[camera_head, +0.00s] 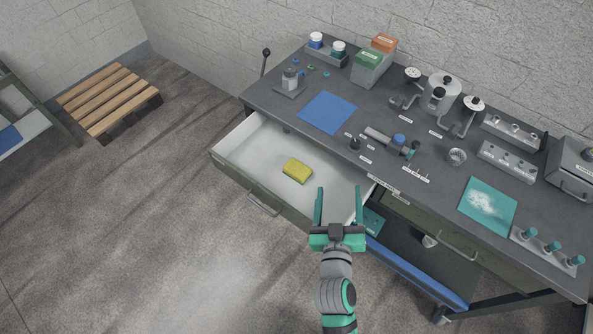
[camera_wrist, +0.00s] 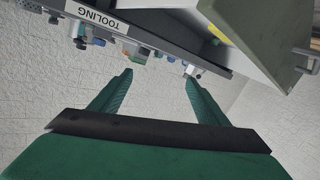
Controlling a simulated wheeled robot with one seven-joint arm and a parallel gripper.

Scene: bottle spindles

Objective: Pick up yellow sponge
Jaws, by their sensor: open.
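The yellow sponge (camera_head: 297,170) lies in the open white drawer (camera_head: 262,150) on the left side of the workbench, near the middle of the drawer floor. My gripper (camera_head: 339,192) is open and empty, with its two green fingers apart. In the head view it appears below and to the right of the sponge, near the drawer's right end, apart from the sponge. In the wrist view the open fingers (camera_wrist: 160,78) show with nothing between them. A small yellow patch of the sponge (camera_wrist: 215,33) shows at the upper right, mostly hidden by the drawer front (camera_wrist: 262,30).
The drawer's raised walls surround the sponge. The workbench top (camera_head: 290,115) holds a blue mat (camera_head: 328,112), a teal mat (camera_head: 487,206), bottles and fixtures. A wooden pallet (camera_head: 108,99) lies on the floor at left. The floor before the drawer is clear.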

